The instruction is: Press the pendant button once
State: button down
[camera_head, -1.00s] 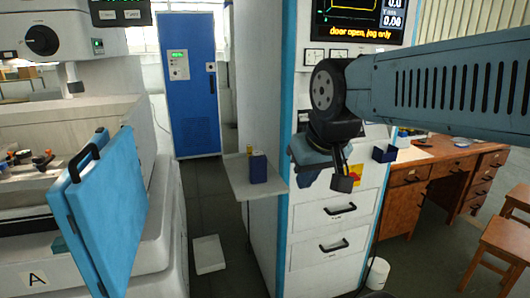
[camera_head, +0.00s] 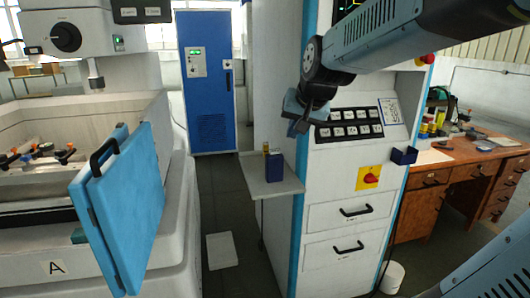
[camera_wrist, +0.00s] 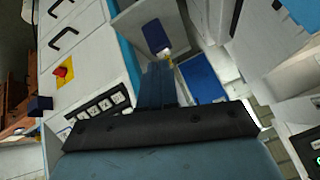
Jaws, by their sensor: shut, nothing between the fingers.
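No part is clearly recognisable as the pendant or its button. The white control cabinet bears a black panel of several pale keys (camera_head: 349,124), also in the wrist view (camera_wrist: 98,107). Below it is a red knob on a yellow plate (camera_head: 370,178); the wrist view shows it too (camera_wrist: 63,73). My gripper (camera_head: 293,127) is in front of the cabinet, at the left end of the key panel, partly covering it. It is shut and empty. In the wrist view its fingers (camera_wrist: 158,84) point toward the small shelf; contact with anything cannot be seen.
A small shelf (camera_head: 259,186) left of the cabinet carries a dark blue box (camera_head: 275,168). A dark blue holder (camera_head: 404,157) juts from the cabinet's right side. A machine with an open blue door (camera_head: 128,215) stands left. A wooden desk (camera_head: 430,182) is right. Dark floor lies between.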

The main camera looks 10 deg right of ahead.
aim_at(276, 152)
jog(key=w+d+f+m+t, duration=0.1)
jog(key=w+m, duration=0.3)
jog(key=w, duration=1.5)
jog(key=shift+d+f+t, duration=0.15)
jog(key=shift+f+t, duration=0.15)
jog(key=shift+t, duration=0.1)
jog(key=shift+f, duration=0.1)
jog(key=shift+f, duration=4.3)
jog(key=shift+f, duration=0.4)
jog(key=shift+f, duration=0.35)
jog(key=shift+r, duration=0.85)
